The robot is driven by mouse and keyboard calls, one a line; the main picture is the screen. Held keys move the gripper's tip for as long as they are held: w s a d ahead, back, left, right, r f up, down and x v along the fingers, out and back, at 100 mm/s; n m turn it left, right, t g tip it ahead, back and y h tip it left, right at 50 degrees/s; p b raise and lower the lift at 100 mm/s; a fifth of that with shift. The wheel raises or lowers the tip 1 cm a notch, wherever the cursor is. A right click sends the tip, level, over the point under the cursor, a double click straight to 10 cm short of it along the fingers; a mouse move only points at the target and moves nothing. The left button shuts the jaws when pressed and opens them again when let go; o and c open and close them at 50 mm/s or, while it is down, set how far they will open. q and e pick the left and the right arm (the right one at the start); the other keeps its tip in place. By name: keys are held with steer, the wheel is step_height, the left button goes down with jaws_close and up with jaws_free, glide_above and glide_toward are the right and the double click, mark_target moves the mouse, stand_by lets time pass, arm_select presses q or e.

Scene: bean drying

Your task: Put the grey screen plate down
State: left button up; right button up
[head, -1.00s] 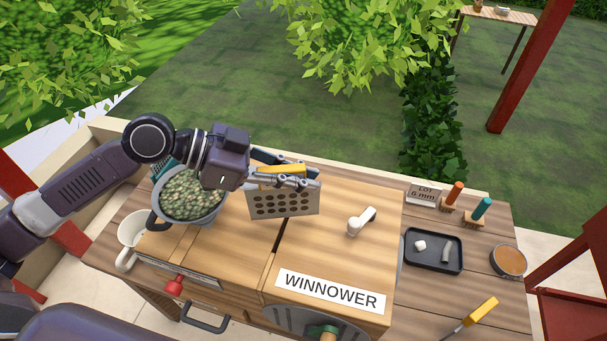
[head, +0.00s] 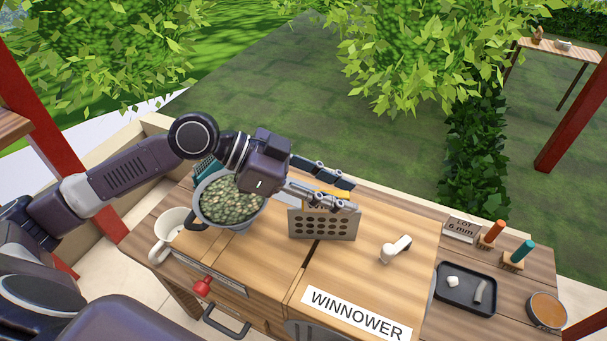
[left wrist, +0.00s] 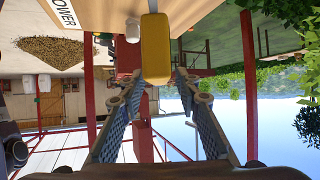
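The grey screen plate (head: 322,226) stands upright on the wooden winnower top (head: 390,285) in the head view. It has rows of round holes and a yellow handle (left wrist: 156,48) at its upper edge. My left gripper (head: 350,195) is just above and behind the plate, with its fingers spread. In the left wrist view the yellow handle lies at and beyond the fingertips, with gaps on both sides. In the head view a finger partly hides the handle. My right gripper is in neither view.
A grey pan of beans (head: 232,203) sits left of the plate, under my left arm. A white mug (head: 170,245) stands at the far left. A white crank (head: 395,249) and a dark tray (head: 466,303) are to the right. Bare wood lies right of the plate.

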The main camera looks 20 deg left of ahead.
arm_select(q)
steer(key=b+v, duration=0.1)
steer(key=v, duration=0.1)
steer(key=b+v, duration=0.1)
steer(key=v, duration=0.2)
steer(key=b+v, duration=0.1)
steer(key=v, duration=0.2)
steer(key=shift+s+a+f, duration=0.1)
steer(key=shift+f, duration=0.25)
steer(key=shift+b+v, duration=0.8)
steer(key=shift+v, duration=0.35)
steer(key=shift+s+a+r, duration=0.1)
steer(key=shift+a+r, duration=0.2)
steer(key=shift+r, duration=0.1)
